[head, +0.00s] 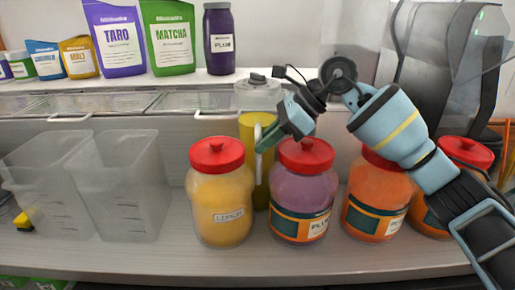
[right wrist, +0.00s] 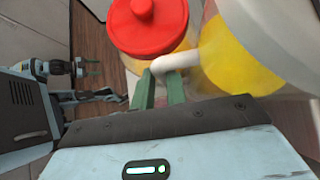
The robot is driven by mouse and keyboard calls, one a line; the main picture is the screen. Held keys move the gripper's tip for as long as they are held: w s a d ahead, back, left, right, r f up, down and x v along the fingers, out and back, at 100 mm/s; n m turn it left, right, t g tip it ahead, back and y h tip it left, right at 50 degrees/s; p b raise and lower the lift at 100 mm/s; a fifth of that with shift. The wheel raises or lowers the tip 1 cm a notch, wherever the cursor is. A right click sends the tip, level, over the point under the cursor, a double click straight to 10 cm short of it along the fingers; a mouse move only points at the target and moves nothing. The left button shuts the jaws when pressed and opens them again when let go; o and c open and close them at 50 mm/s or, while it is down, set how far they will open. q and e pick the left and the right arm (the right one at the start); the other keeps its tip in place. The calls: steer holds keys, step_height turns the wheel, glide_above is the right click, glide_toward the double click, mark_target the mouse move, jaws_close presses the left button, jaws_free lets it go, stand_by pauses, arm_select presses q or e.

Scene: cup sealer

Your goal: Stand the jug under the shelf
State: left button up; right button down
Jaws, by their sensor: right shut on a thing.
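The jug (head: 258,95) has a pale see-through top and yellow contents. In the head view it is upright behind the yellow and purple jars, its top overlapping the shelf's front edge. Its base is mostly hidden, so I cannot tell if it touches the counter. My right gripper (head: 264,137) is shut on its white handle (right wrist: 178,62); the jug's yellow side (right wrist: 240,55) fills the upper right of the right wrist view. The shelf (head: 130,84) runs across the back. My left gripper (right wrist: 88,68) shows small in the right wrist view, its fingers apart and empty.
A yellow jar (head: 220,195), a purple jar (head: 303,195) and orange jars (head: 375,200) with red lids line the counter in front of the jug. Two clear empty containers (head: 130,185) stand left. Pouches and a dark bottle (head: 219,40) stand on the shelf.

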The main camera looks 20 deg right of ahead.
steer(key=shift+r, duration=0.3)
steer(key=shift+r, duration=0.1)
step_height(320, 180, up, 28)
stand_by(0.8)
steer(key=shift+s, duration=0.1)
steer(key=shift+f, duration=0.2)
